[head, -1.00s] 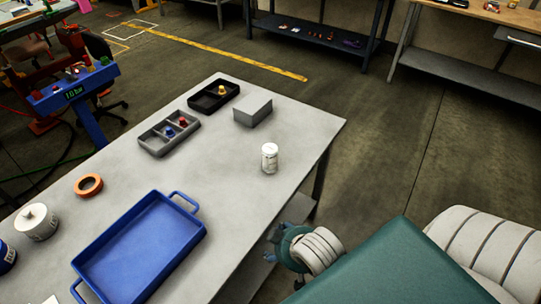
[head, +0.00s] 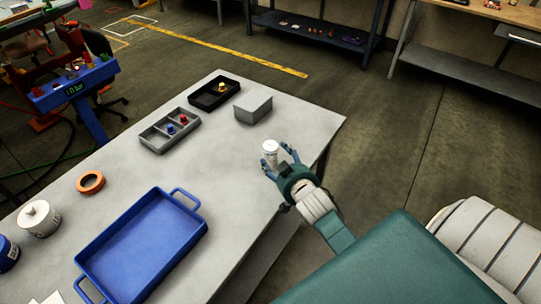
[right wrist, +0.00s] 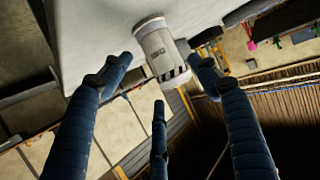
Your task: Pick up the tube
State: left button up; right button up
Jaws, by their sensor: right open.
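The tube is a white cylinder with a pale cap (head: 270,149), standing upright near the right edge of the grey table. It also shows in the right wrist view (right wrist: 161,54), with dark print and a striped band. My right gripper (head: 277,162) is open at the tube, with its fingers reaching to either side of it. In the right wrist view the blue fingers (right wrist: 158,85) are spread apart around the tube, and I see no clear contact. My left gripper is not in view.
On the grey table (head: 232,170) are a blue tray (head: 192,250), an orange tape ring (head: 90,182), a grey divided bin (head: 152,145), a black bin (head: 202,103) and a grey box (head: 253,108). A white pot (head: 38,221) stands at far left. Table space left of the tube is clear.

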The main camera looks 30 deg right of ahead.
aim_at(275, 155)
jog(key=p+x, duration=0.1)
jog(key=x, duration=0.5)
jog(key=shift+w+f, duration=0.2)
jog(key=shift+w, duration=0.05)
jog(key=shift+r, duration=0.1)
jog(key=c, duration=1)
jog(key=shift+c, duration=0.2)
